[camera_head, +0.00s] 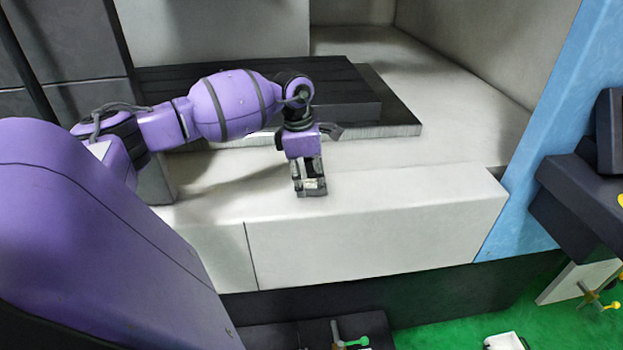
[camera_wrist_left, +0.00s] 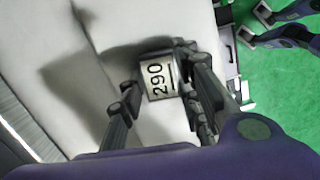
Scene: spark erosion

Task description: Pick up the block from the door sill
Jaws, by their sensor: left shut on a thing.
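The block (camera_wrist_left: 158,80) shows in the left wrist view as a small pale piece marked "290". It sits between the fingers of my left gripper (camera_wrist_left: 155,95), which is shut on it. In the head view my left gripper (camera_head: 311,190) points down at the door sill (camera_head: 380,225), a broad pale ledge. The block is mostly hidden by the fingers there. I cannot tell whether it touches the sill or is just above it. My right gripper does not show in the head view.
Behind the sill lies a dark slotted table (camera_head: 345,95) inside the pale machine enclosure. A blue machine side (camera_head: 545,130) rises at the right, with a dark unit (camera_head: 590,200) beside it. Green floor (camera_head: 450,335) lies below. The sill right of the gripper is clear.

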